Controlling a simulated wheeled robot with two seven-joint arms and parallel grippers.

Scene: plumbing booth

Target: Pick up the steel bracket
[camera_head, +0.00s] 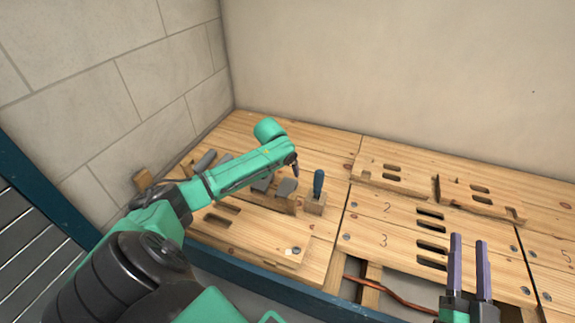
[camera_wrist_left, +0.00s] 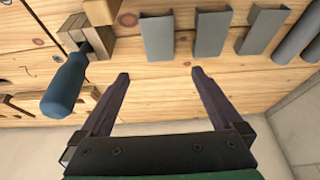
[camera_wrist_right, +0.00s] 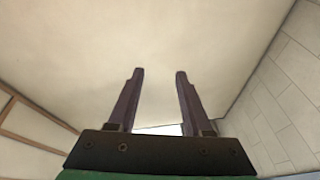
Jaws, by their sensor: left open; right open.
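Several grey steel brackets stand in a row on the wooden bench. The one nearest the blue-handled tool (camera_head: 287,188) shows in the head view and, as a channel-shaped piece (camera_wrist_left: 157,38), in the left wrist view. Two more brackets (camera_wrist_left: 212,33) (camera_wrist_left: 263,30) stand beside it. My left gripper (camera_wrist_left: 160,72) is open and empty, with its fingers pointing towards the nearest bracket but apart from it. In the head view my left arm partly hides the row. My right gripper (camera_head: 468,238) is open and empty over the bench at the right.
The blue-handled tool (camera_head: 318,184) stands upright in a wooden block (camera_head: 315,206) right beside the brackets. Grey tubes (camera_wrist_left: 297,38) lie beyond them. Slotted numbered boards (camera_head: 400,212) cover the right side. A copper pipe (camera_head: 385,290) runs at the front. A wall stands behind.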

